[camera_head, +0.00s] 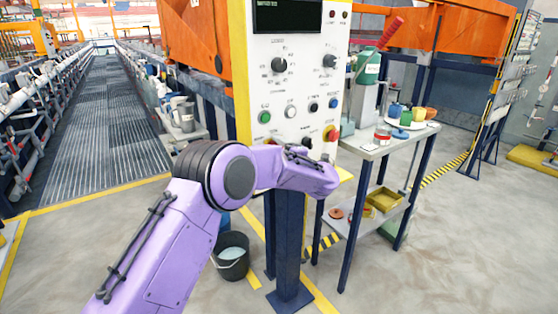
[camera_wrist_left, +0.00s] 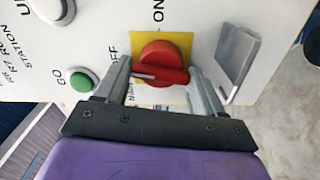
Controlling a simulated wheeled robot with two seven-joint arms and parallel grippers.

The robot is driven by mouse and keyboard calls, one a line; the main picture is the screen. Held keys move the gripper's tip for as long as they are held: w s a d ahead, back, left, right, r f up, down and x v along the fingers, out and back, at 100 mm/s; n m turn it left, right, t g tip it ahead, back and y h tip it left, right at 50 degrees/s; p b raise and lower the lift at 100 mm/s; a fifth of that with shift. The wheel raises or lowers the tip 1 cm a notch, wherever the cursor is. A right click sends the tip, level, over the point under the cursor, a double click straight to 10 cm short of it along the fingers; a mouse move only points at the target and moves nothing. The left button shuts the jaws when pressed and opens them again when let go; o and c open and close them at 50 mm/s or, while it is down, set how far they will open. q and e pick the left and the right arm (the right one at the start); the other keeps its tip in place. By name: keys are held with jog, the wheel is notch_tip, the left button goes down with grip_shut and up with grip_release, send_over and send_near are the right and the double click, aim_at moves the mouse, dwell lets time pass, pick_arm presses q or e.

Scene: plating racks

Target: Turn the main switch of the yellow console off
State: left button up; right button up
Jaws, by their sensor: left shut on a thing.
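The yellow console (camera_head: 241,85) stands mid-picture with a white front panel. My right gripper is not in view.
Other knobs and buttons, including a green GO button (camera_wrist_left: 81,82), sit close by. A grey bracket (camera_wrist_left: 238,62) is right of the switch in the wrist view. A side table (camera_head: 372,152) with jars stands right of the console; a black bucket (camera_head: 232,262) is on the floor.

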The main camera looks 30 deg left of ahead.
pick_arm(q)
jog(key=shift+f+n+b, duration=0.25)
jog(key=shift+n+b, duration=0.55)
jog(key=shift+n, duration=0.1)
jog(key=o, duration=0.7)
jog(key=shift+r, duration=0.1)
jog(key=b+v, duration=0.1)
jog(key=v, duration=0.9)
jog(key=shift+s+d, duration=0.15)
jog(key=shift+d, duration=0.2)
